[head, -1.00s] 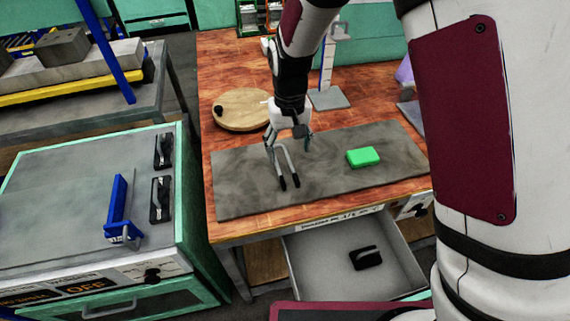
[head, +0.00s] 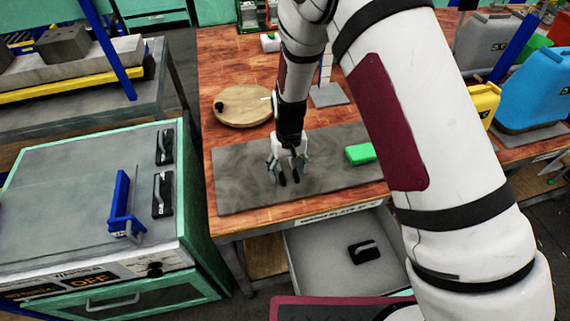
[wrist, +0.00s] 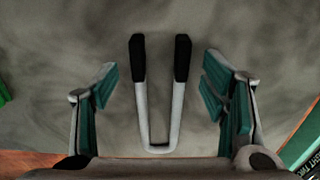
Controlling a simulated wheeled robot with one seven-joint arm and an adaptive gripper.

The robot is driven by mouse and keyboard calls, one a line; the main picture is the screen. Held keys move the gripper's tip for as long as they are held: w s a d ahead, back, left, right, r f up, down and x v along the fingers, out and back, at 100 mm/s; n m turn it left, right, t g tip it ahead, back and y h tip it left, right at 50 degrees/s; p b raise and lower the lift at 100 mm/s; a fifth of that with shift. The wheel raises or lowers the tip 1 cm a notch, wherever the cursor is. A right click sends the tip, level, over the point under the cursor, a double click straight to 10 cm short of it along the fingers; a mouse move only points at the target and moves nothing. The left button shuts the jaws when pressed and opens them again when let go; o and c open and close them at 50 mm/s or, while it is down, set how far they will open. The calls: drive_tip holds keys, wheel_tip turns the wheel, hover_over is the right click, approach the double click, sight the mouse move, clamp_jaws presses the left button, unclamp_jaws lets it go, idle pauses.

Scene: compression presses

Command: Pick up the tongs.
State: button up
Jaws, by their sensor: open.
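The tongs (wrist: 142,105) lie on the grey mat (head: 235,175), seen in the wrist view as a pale metal U with two black tips pointing away from my gripper. In the head view the tongs' black tips (head: 282,179) show just below my gripper (head: 287,172), which hides most of the rest. In the wrist view my gripper (wrist: 160,95) is open, with one green-padded finger on each side of the tongs. Gaps show between both fingers and the tongs. Nothing is held.
A green block (head: 360,153) lies on the mat to the right. A round wooden board (head: 243,108) is behind the mat.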

drive_tip(key=c, duration=1.3)
drive_tip(key=shift+c, duration=0.2)
drive_tip(key=shift+r, duration=0.1)
